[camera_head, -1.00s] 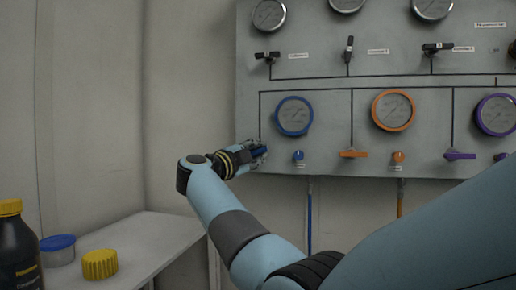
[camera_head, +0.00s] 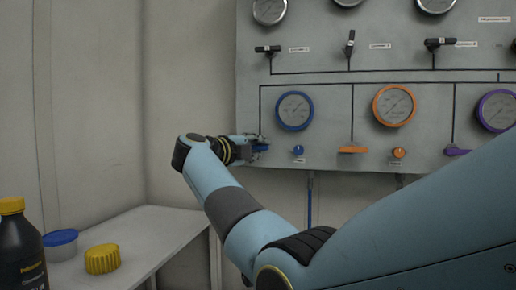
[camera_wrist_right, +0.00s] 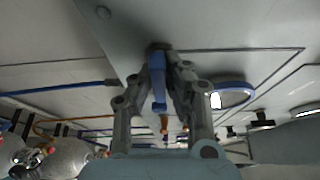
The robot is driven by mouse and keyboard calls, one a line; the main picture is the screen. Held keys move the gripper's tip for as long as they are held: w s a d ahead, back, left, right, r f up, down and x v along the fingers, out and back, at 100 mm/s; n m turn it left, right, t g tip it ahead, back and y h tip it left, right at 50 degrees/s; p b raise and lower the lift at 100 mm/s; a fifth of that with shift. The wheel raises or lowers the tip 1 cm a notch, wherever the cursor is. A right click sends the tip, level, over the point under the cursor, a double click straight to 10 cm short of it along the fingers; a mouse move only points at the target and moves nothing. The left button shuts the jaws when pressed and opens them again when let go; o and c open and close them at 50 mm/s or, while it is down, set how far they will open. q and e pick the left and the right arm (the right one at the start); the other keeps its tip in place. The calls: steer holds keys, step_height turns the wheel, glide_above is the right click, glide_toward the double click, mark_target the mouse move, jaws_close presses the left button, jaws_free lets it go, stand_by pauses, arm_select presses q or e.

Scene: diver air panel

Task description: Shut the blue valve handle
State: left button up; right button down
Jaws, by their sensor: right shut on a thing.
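The blue valve handle (camera_head: 260,148) is on the grey panel below the blue-ringed gauge (camera_head: 294,111), at the panel's lower left. It is mostly hidden by my right gripper (camera_head: 258,146), which reaches it from the left. In the right wrist view the blue handle (camera_wrist_right: 157,75) lies between the two fingers of my right gripper (camera_wrist_right: 160,62), which is shut on it. The handle's exact angle is hard to tell. My left gripper is out of view.
A blue knob (camera_head: 298,150) sits just right of the handle. An orange handle (camera_head: 353,150) and a purple handle (camera_head: 457,152) are further right. A side shelf (camera_head: 150,228) holds a yellow cap (camera_head: 102,259), a blue-lidded tub (camera_head: 60,244) and a dark bottle (camera_head: 20,250).

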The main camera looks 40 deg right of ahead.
steer(key=shift+f, duration=0.15)
steer(key=c, duration=1.4)
jaws_free()
steer(key=shift+o, duration=0.2)
steer(key=v, duration=0.7)
steer(key=shift+a, duration=0.25)
